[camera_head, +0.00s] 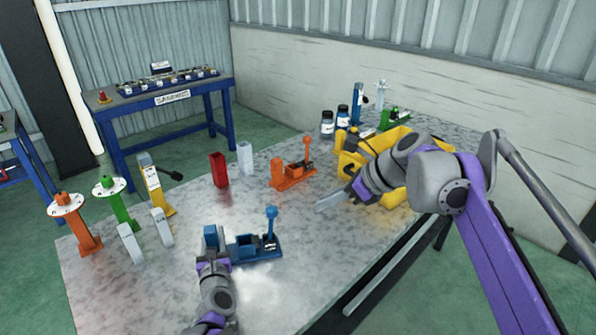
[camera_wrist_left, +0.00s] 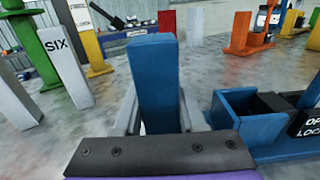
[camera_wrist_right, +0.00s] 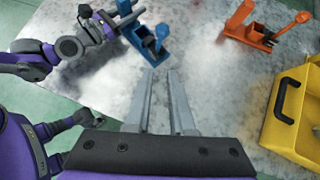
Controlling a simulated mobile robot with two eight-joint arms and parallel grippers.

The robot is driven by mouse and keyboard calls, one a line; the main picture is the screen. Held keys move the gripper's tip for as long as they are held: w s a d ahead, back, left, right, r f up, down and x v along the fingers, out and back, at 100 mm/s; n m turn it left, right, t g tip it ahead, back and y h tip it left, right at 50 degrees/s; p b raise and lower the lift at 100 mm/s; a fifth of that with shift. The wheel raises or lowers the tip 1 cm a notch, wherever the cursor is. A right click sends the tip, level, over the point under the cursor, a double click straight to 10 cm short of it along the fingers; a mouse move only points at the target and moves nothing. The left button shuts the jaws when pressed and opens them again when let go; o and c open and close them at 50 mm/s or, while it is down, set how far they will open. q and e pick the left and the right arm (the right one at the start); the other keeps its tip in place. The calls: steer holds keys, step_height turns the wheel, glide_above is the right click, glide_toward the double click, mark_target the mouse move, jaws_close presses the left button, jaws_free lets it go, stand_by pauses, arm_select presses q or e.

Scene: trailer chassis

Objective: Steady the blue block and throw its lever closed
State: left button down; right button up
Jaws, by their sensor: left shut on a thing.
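The blue block (camera_head: 262,248) stands on the metal table, with an upright post at its left end and an open tray-like middle. Its lever (camera_head: 271,226) stands up at the right end with a round blue knob. My left gripper (camera_head: 212,252) is shut on the post; the left wrist view shows the post (camera_wrist_left: 155,80) between the fingers. A dark label on the block is cut off there. My right gripper (camera_head: 328,201) is empty above the table, right of the block, with a narrow gap between its fingers (camera_wrist_right: 166,78). The right wrist view shows the block (camera_wrist_right: 145,48) beyond the fingertips.
An orange lever block (camera_head: 292,174) stands behind the blue one. A yellow bin (camera_head: 395,190) is beside my right arm. White, red, green, orange and yellow pieces stand at the left and back. The table between the blue lever and my right gripper is clear.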

mark_target(271, 225)
steer(key=o, duration=0.7)
steer(key=w+a+f+n+y, duration=0.1)
steer(key=w+a+f+y, duration=0.1)
steer(key=w+f+y, duration=0.1)
steer(key=shift+w+a+f+g+y, duration=0.3)
steer(key=shift+w+a+f+y, duration=0.1)
steer(key=shift+w+f, duration=0.5)
step_height(271, 225, down, 5)
steer(key=w+a+n+y, duration=0.1)
steer(key=w+n+y, duration=0.15)
steer(key=y, duration=0.35)
steer(key=shift+n+g, duration=0.4)
steer(key=shift+n, duration=0.05)
steer(key=x, duration=1.2)
steer(key=shift+s, duration=0.35)
jaws_close()
